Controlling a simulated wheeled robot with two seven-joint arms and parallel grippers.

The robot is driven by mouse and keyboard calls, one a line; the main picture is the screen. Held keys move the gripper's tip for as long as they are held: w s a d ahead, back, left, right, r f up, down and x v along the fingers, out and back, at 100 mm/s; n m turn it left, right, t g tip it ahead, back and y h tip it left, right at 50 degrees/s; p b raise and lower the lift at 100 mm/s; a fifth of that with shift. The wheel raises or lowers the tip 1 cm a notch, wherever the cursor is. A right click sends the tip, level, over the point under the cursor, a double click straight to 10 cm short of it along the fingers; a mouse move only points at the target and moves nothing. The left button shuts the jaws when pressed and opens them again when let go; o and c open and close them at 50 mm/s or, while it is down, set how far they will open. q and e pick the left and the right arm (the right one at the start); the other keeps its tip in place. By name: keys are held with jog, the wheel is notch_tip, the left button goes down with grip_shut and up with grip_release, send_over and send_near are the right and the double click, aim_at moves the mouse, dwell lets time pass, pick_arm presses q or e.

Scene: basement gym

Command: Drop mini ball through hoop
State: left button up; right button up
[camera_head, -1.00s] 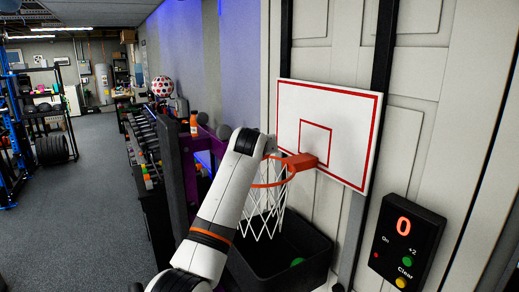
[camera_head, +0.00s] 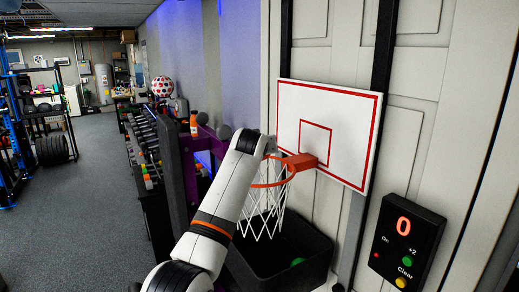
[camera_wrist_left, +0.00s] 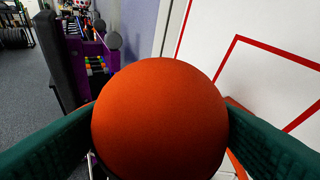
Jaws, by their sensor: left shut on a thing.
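An orange mini ball (camera_wrist_left: 160,120) fills the middle of the left wrist view. My left gripper (camera_wrist_left: 160,135) is shut on it, one green finger on each side. In the head view my left arm reaches up to the hoop (camera_head: 288,172), and its wrist hides the ball and gripper. The orange rim and white net (camera_head: 262,212) hang from a white backboard (camera_head: 345,105) with red lines. The backboard also shows close on the right in the left wrist view (camera_wrist_left: 270,40). The ball's exact place over the rim cannot be told. My right gripper is not in view.
A black bin (camera_head: 300,262) with a green item in it stands below the net. A scoreboard (camera_head: 407,240) showing 0 is at right. A rack with weights (camera_head: 150,150) stands left of the arm. The floor at far left is open.

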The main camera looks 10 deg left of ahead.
pick_arm(q)
jog(key=o, duration=1)
jog(key=shift+s+r+b, duration=0.1)
jog(key=shift+s+b, duration=0.35)
jog(key=b+v, duration=0.5)
jog(key=v, duration=0.6)
jog(key=shift+r, duration=0.1)
